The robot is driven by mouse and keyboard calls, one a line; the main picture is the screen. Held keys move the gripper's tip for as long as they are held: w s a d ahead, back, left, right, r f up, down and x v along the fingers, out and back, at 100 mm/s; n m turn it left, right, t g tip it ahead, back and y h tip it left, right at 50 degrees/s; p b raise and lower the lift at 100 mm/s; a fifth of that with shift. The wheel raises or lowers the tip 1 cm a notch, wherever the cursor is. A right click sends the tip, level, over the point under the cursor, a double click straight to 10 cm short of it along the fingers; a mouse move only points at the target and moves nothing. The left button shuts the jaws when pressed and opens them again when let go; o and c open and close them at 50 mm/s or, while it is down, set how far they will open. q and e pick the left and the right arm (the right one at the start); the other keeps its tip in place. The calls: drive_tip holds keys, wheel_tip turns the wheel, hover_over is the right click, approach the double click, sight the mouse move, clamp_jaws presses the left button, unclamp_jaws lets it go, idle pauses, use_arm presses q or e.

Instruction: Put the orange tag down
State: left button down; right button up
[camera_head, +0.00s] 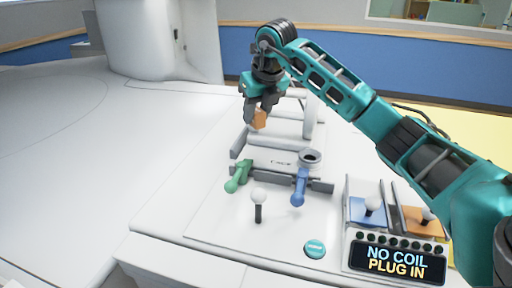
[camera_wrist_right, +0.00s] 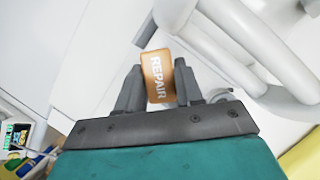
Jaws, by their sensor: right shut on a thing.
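The orange tag (camera_head: 259,118) is between the fingers of my right gripper (camera_head: 262,112), which is shut on it. In the right wrist view the orange tag (camera_wrist_right: 157,76) shows the word REPAIR, between the two dark fingertips of the gripper (camera_wrist_right: 158,88). The tag is held above the white device with the grey frame (camera_head: 280,160). The gap between tag and surface is hard to judge. My left gripper is in neither view.
A green-handled lever (camera_head: 238,177) and a blue-handled lever (camera_head: 300,187) stand on the device. A display (camera_head: 397,262) reads NO COIL PLUG IN. The white surface at left (camera_head: 60,170) is clear.

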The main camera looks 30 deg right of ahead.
wheel_tip(320, 180, down, 9)
drive_tip(key=shift+f+b, duration=0.1)
drive_tip(key=shift+b, duration=0.25)
drive_tip(key=o, duration=0.7)
drive_tip(key=shift+o, duration=0.2)
drive_tip(key=p+v, duration=0.1)
drive_tip(key=v, duration=1.1)
